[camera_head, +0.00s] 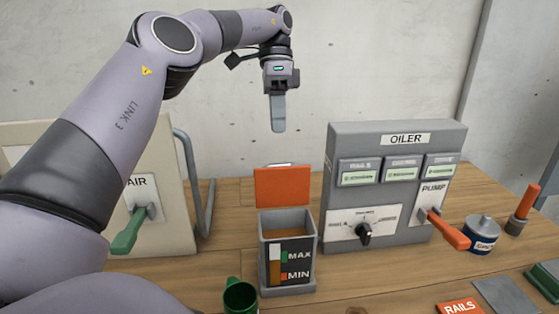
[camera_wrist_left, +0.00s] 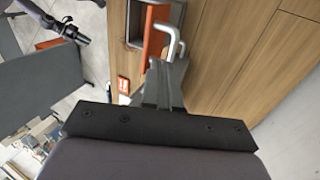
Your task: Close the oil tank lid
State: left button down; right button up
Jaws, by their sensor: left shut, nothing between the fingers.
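The oil tank (camera_head: 288,290) is a grey box with a MAX/MIN level gauge on its front, standing on the wooden bench. Its orange lid (camera_head: 283,187) stands upright at the back edge, so the top is open and brown-orange inside. My left gripper (camera_head: 278,130) is shut and empty, pointing down above and behind the lid, apart from it. In the left wrist view, the shut gripper (camera_wrist_left: 163,65) overlaps the bent metal lid handle (camera_wrist_left: 172,35) in the picture; contact cannot be told. The lid's orange edge (camera_wrist_left: 154,32) also shows there. My right gripper is not in view.
The grey OILER panel (camera_head: 345,205) stands close to the tank's right, with an orange pump lever (camera_head: 445,230). A green cup (camera_head: 240,296) is at the tank's front left. The AIR panel (camera_head: 160,225) with a green lever is at left. A blue can (camera_head: 482,236) stands at right.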

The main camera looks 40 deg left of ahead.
aim_at(279, 165)
pick_arm(q)
jog(key=b+x, duration=0.1)
jog(key=x, duration=0.5)
jog(key=shift+s+f, duration=0.1)
jog(key=shift+x, duration=1)
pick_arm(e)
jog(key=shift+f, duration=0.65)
pick_arm(q)
jog(key=shift+a, duration=0.1)
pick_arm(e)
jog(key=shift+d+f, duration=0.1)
